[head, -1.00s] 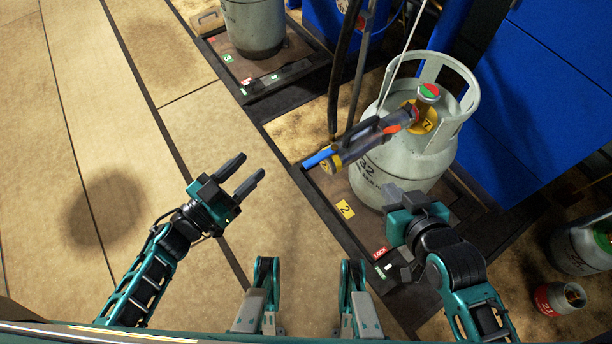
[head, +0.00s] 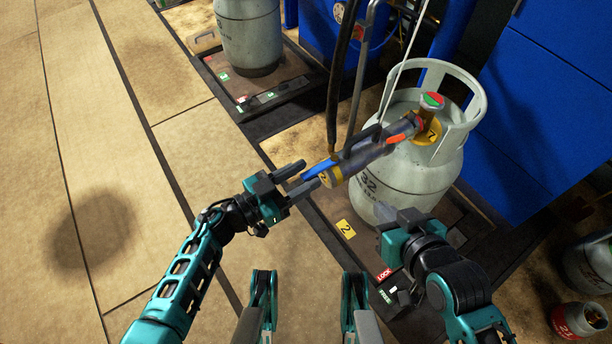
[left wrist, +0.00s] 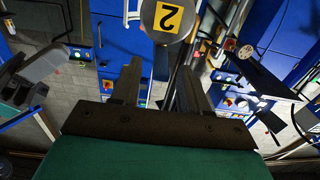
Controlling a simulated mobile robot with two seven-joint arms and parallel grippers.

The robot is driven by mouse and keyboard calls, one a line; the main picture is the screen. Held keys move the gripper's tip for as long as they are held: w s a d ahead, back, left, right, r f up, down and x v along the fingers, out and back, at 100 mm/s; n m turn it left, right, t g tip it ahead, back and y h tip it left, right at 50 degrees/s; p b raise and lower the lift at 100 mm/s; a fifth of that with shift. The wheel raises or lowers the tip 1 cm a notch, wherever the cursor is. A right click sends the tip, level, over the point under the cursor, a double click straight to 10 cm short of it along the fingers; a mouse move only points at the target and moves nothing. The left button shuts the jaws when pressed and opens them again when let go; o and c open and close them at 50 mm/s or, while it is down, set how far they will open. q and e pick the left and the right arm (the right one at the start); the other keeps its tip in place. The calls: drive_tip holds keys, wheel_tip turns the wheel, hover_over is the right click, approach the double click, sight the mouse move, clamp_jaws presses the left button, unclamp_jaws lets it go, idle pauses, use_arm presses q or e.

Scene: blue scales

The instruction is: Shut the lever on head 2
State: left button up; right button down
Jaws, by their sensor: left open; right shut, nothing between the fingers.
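Filling head 2 (head: 362,160) is a grey body with a yellow collar marked 2, reaching to the valve (head: 431,103) of a grey gas cylinder (head: 402,182). Its blue lever (head: 318,170) sticks out at the collar end, towards the lower left. My left gripper (head: 311,174) is open, its fingertips at the blue lever; I cannot tell whether they touch it. In the left wrist view the head's round end with a yellow 2 label (left wrist: 169,17) lies just beyond the open fingers. My right gripper (head: 381,217) is shut and empty in front of the cylinder.
The cylinder stands on a scale with a yellow 2 plate (head: 346,229) and a red LOCK label. A dark hose (head: 338,80) hangs down to the head. Another cylinder (head: 247,38) stands on a scale behind. A blue cabinet (head: 545,110) is at right. The floor at left is clear.

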use_arm(q)
drive_tip(key=shift+w+d, duration=0.4)
drive_tip(key=shift+d, duration=0.2)
drive_tip(key=shift+c, duration=0.4)
clamp_jaws()
